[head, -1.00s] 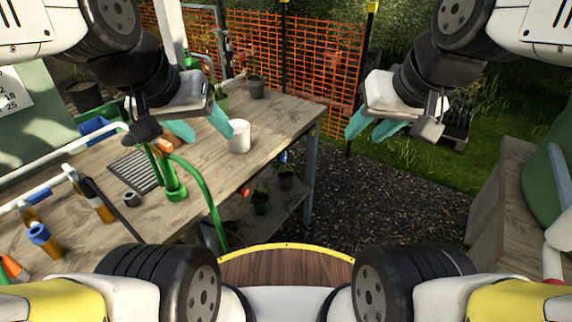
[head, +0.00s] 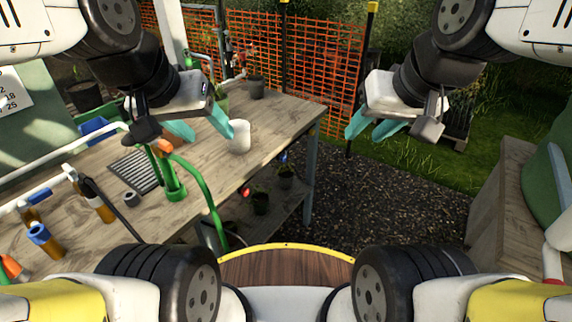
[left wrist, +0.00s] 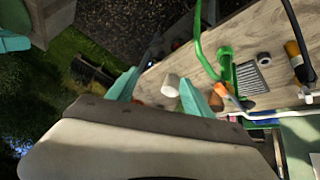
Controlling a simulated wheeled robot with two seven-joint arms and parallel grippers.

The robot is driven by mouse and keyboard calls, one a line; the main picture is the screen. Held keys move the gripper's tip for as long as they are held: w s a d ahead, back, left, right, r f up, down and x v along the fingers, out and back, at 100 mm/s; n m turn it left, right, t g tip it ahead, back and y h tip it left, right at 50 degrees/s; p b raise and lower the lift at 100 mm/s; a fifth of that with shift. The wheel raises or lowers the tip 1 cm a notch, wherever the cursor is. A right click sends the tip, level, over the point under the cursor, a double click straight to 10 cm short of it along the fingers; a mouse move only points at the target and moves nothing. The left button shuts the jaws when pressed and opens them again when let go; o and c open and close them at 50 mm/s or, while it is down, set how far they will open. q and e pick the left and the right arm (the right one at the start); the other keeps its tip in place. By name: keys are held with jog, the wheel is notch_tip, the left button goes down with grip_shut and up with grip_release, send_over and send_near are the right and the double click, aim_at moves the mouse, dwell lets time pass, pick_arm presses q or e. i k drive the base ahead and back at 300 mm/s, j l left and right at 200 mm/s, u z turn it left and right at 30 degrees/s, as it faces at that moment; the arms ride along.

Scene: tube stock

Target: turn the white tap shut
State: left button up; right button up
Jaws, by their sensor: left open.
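I cannot surely pick out the white tap. White pipework (head: 70,151) runs along the left of the bench, and a green fitting (head: 174,188) with an orange top (head: 165,146) stands near its end. My left gripper (head: 205,129) is open and empty above the bench, between that fitting and a white cup (head: 240,138). In the left wrist view the cup (left wrist: 170,86) shows between the open fingers (left wrist: 163,93), but contact is not visible. My right gripper (head: 371,129) is open and empty, off to the right over the gravel.
The wooden bench (head: 270,115) has clear room at its right end. A grey slatted mat (head: 135,171) and a grey ring (head: 131,199) lie on it. A green hose (head: 205,185) arches over the front edge. Orange mesh fence (head: 320,60) stands behind.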

aim_at(68, 169)
jog(key=u, duration=1.75)
jog(key=i+l+u, duration=0.1)
jog(key=i+u, duration=0.15)
jog(key=i+l+u, duration=0.2)
jog(key=i+j, duration=0.05)
jog(key=i, duration=0.05)
